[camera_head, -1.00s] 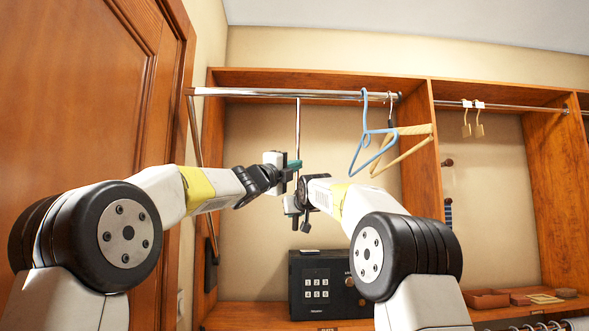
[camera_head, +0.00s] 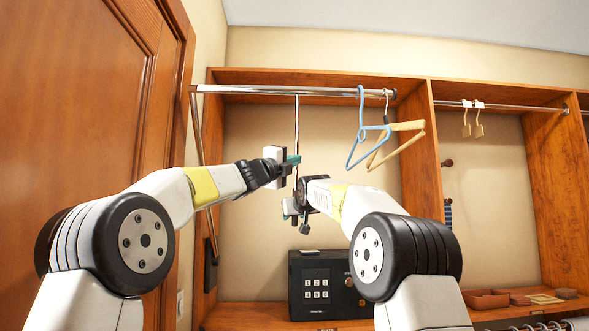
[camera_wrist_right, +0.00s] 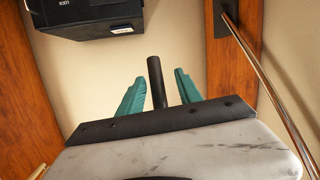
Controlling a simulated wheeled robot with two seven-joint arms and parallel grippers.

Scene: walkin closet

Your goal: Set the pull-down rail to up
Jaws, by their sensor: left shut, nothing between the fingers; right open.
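The pull-down rail (camera_head: 270,89) is a chrome bar running level across the top of the left closet bay. A side arm (camera_head: 203,165) runs from its left end down to a dark wall mount. A thin pull rod (camera_head: 297,125) hangs from the bar. My left gripper (camera_head: 296,160) is shut at the rod, with nothing between its fingers; whether it touches the rod is unclear. My right gripper (camera_head: 290,208) is open lower down. In the right wrist view, the rod's dark handle (camera_wrist_right: 156,82) stands between the spread teal fingers, apart from both.
A blue hanger (camera_head: 362,135) and a wooden hanger (camera_head: 405,149) hang at the rail's right end. A black safe (camera_head: 318,285) stands on the shelf below. A wooden door (camera_head: 85,110) is at left. The right bay has a fixed rail (camera_head: 510,107).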

